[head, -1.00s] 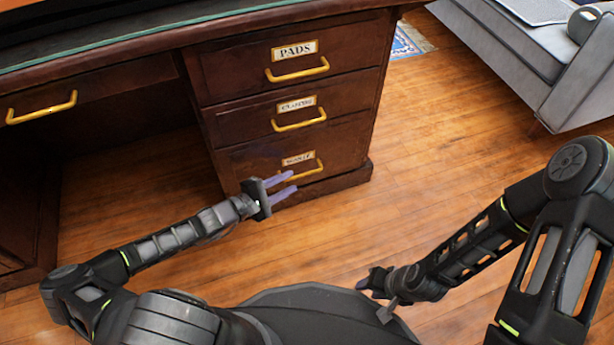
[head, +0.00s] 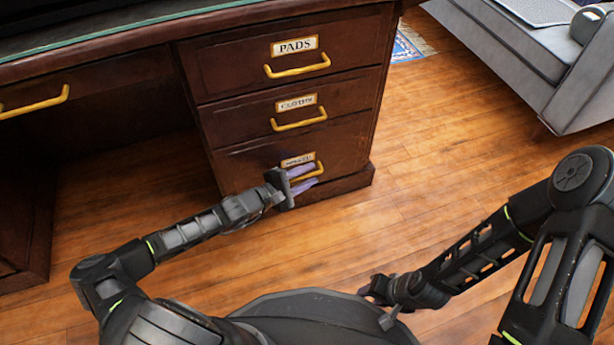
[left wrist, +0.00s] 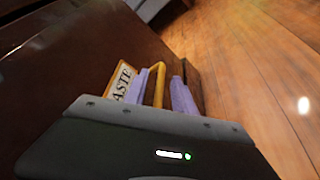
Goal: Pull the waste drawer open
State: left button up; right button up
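The waste drawer (head: 240,168) is the lowest drawer in the desk's right-hand stack, and its front looks flush with the desk. Its label is partly covered in the head view; in the left wrist view the label (left wrist: 121,82) shows "ASTE". My left gripper (head: 314,175) is at the brass handle, with its purple fingers apart. In the left wrist view the handle (left wrist: 158,84) lies between the two fingers, closer to the left one, with a gap to the right one. My right gripper (head: 370,291) hangs low over the floor; its fingers are too dark and small to read.
The PADS drawer (head: 230,65) and the CLOTHS drawer (head: 235,117) above are shut. Another drawer handle (head: 35,104) is at the left. A grey sofa (head: 530,60) stands at the upper right. The wood floor (head: 440,170) right of the desk is clear.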

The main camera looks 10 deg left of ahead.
pick_arm(q)
grip_shut()
dwell(1.4)
